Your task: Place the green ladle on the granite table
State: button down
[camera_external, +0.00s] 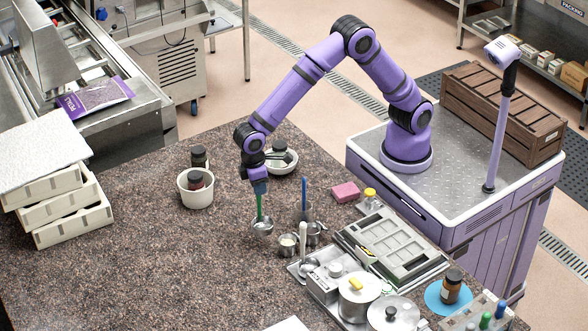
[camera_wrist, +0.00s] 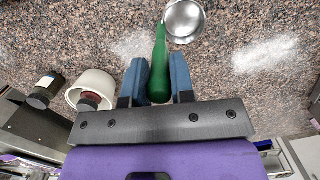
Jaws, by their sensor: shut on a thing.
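The green ladle (camera_external: 259,206) hangs upright from my gripper (camera_external: 260,187), its steel bowl low at or just above the granite table (camera_external: 130,240); I cannot tell whether it touches. In the wrist view my gripper (camera_wrist: 160,82) has its two blue fingers on either side of the green ladle's handle (camera_wrist: 159,62), shut on it. The steel bowl (camera_wrist: 184,21) shows beyond the fingertips over the speckled granite table (camera_wrist: 60,50).
A white pot (camera_external: 195,190) with a jar stands left of the ladle, and a white bowl (camera_external: 281,161) behind it. Small steel cups (camera_external: 288,245), a pink sponge (camera_external: 345,192) and a steel tray set (camera_external: 390,248) lie to the right. The table's left-front area is clear.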

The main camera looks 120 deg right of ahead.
notch_tip(320, 180, up, 14)
jog(key=s+a+n, duration=0.2)
jog(key=s+a, duration=0.4)
jog(key=a, duration=0.3)
jog(key=s+a+n, duration=0.1)
jog(key=s+a, duration=0.5)
jog(key=a, duration=0.2)
notch_tip(320, 180, down, 18)
jog(key=shift+a, duration=0.15)
jog(key=shift+f, duration=0.45)
jog(key=c, duration=0.9)
grip_release()
